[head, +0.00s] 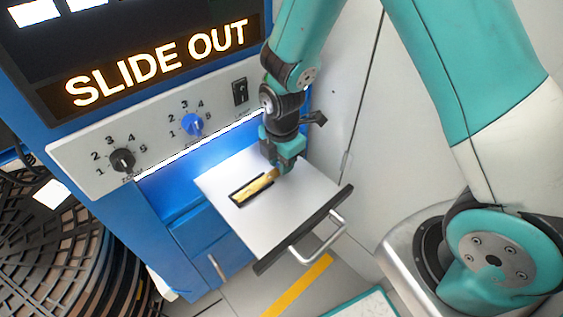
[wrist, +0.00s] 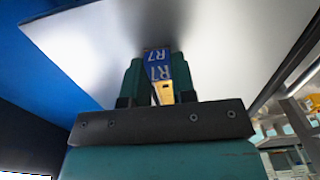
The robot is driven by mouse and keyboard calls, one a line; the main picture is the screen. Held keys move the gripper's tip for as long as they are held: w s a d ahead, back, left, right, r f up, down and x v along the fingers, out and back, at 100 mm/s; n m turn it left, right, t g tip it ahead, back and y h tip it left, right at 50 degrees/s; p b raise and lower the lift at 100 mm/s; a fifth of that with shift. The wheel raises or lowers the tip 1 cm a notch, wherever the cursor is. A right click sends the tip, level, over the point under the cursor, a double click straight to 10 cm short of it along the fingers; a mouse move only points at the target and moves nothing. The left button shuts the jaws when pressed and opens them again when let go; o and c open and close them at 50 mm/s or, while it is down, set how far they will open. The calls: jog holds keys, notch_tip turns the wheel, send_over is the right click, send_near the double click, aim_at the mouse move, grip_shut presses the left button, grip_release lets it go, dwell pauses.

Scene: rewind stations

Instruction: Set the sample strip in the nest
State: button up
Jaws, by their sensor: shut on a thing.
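The sample strip (head: 256,187) is a narrow yellow-gold piece over the dark-edged nest (head: 236,195) in the white slide-out plate (head: 255,225). Its far end lies within the nest's outline in the head view; I cannot tell whether it is seated flat or slightly above. My gripper (head: 274,173) is shut on the strip's right end, just above the plate. In the wrist view, my gripper (wrist: 157,82) has a blue face marked R7 (wrist: 154,70) and a gold part of the strip (wrist: 164,93) between its fingers. The nest is hidden there.
The plate extends from a blue cabinet (head: 150,200) under a lit SLIDE OUT sign (head: 160,65) and a panel with two knobs. A metal handle (head: 318,240) is on the plate's dark front edge. Black reels (head: 70,250) stand at left. A pale wall panel (head: 350,90) is close at right.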

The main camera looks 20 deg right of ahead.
jog(key=shift+f, duration=0.15)
jog(key=o, duration=0.9)
notch_tip(320, 180, up, 12)
jog(key=r+p, duration=0.1)
jog(key=p, duration=0.2)
jog(key=s+a+r+m+y, duration=0.2)
jog(key=s+r+m, duration=0.5)
jog(key=s, duration=0.2)
jog(key=s+a+r+m+y, duration=0.2)
jog(key=s+r+m, duration=0.5)
jog(key=s, duration=0.2)
jog(key=shift+s+a+m, duration=0.3)
